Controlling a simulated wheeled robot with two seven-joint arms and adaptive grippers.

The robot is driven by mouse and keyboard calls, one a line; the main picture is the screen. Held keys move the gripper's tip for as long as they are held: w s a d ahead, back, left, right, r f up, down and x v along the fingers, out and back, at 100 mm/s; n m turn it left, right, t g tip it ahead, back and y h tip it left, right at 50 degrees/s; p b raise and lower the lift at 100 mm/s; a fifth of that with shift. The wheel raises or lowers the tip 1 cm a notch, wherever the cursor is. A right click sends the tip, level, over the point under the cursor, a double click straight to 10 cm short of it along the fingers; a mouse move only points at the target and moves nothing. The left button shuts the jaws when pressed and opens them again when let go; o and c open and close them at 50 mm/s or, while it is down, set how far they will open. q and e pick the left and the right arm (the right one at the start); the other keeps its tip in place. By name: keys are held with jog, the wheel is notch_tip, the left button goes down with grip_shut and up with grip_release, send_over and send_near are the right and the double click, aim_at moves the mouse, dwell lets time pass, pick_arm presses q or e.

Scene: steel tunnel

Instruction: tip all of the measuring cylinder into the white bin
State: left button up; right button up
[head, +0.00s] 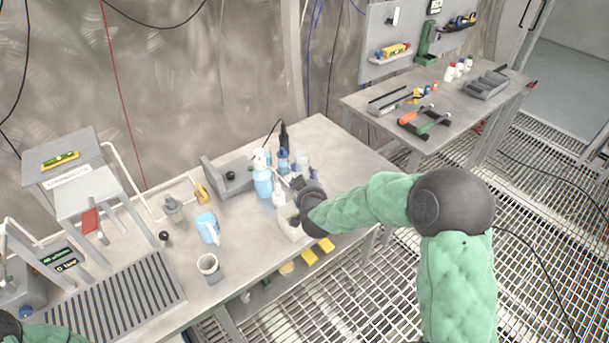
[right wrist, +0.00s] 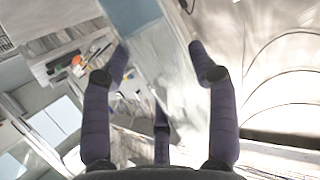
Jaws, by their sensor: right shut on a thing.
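My right gripper (head: 300,192) is over the near edge of the left workbench, beside the bottles. In the right wrist view its dark fingers (right wrist: 160,75) stand on both sides of a clear, pale, see-through body, which I take as the measuring cylinder (right wrist: 172,60). The gripper is shut on it. The view is strongly turned, so the wrist looks tilted. The contents are too faint to tell. The white bin (head: 290,228) stands on the bench just below the gripper, partly hidden by it. My left gripper is not in view.
A blue spray bottle (head: 263,182) and a white bottle (head: 279,197) stand close left of the gripper. A slatted grey tray (head: 112,305) lies front left. A second bench (head: 440,112) stands back right.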

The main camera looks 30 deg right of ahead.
jog(key=shift+s+d+f, duration=0.2)
jog(key=shift+s, duration=0.1)
jog(key=shift+d+f+n+h, duration=0.4)
jog(key=shift+d+n, duration=0.05)
jog(key=shift+n, duration=0.05)
jog(key=shift+s+d+f+n+g+h, duration=0.2)
jog(key=shift+s+d+f+n+h, duration=0.15)
jog(key=shift+d+f+n, duration=0.25)
jog(key=shift+s+d+f+n+g+h, duration=0.2)
jog(key=shift+s+d+f+n+h, duration=0.1)
jog(key=shift+d+f+n, duration=0.25)
jog(key=shift+n+h, duration=0.45)
jog(key=shift+n, duration=0.3)
jog(key=f+b, duration=0.1)
jog(key=d+f+b, duration=0.1)
jog(key=f, duration=0.2)
jog(key=shift+s+d+f+b, duration=0.15)
jog(key=shift+s+f+b, duration=0.2)
jog(key=shift+s+b, duration=0.05)
